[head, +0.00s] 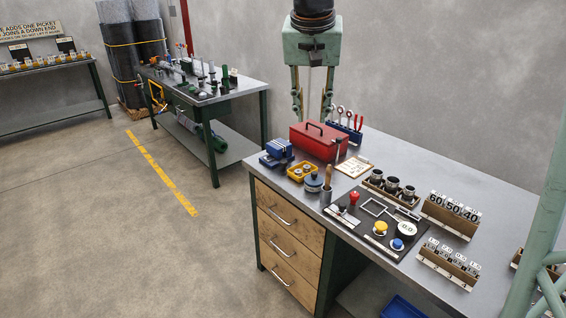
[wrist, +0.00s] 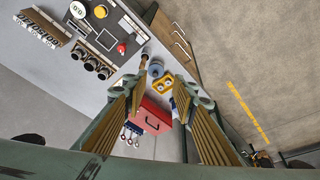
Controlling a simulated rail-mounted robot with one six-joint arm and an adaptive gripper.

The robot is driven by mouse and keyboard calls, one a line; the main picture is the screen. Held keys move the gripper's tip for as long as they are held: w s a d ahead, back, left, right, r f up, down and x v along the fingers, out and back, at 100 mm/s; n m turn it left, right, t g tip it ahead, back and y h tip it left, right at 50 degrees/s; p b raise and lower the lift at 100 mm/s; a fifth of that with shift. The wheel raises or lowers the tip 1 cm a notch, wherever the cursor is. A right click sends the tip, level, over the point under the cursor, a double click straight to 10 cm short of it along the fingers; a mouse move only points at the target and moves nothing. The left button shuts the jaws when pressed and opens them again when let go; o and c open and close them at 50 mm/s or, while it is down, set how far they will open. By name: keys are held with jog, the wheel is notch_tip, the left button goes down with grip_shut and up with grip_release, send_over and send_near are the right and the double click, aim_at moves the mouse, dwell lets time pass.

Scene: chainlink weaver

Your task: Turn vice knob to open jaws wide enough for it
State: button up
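A small blue vice (head: 278,148) sits at the left corner of the workbench in the head view. Its knob is too small to make out, and I cannot tell how wide its jaws stand. My gripper (head: 312,112) hangs above the back of the bench, pointing down, behind and to the right of the vice. Its two fingers are apart with nothing between them. In the wrist view, my gripper (wrist: 163,88) also shows spread open, high above the bench. There, a bit of blue beside the red toolbox is mostly hidden by the right finger.
A red toolbox (head: 319,140) stands right of the vice. A yellow tray (head: 302,171) and a round blue pot (head: 313,182) are close in front. A black board (head: 375,222) with knobs and lens-like cylinders (head: 391,185) lie farther right. Open floor is at left.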

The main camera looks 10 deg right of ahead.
jog(key=w+a+f+m+b, duration=0.1)
jog(key=w+f, duration=0.4)
jog(key=w, duration=0.4)
jog(key=w+a+f, duration=0.1)
jog(key=w+f, duration=0.4)
jog(key=w, duration=0.4)
jog(key=m+h+b, duration=0.1)
jog(key=m, duration=0.1)
send_over(283, 162)
jog(key=s+a, duration=0.3)
jog(key=s, duration=0.1)
notch_tip(283, 162, down, 15)
jog(key=shift+s+r, duration=0.1)
jog(key=shift+s, duration=0.05)
jog(key=shift+b+x, duration=1.1)
jog(key=shift+x, duration=5.8)
jog(key=c, duration=0.5)
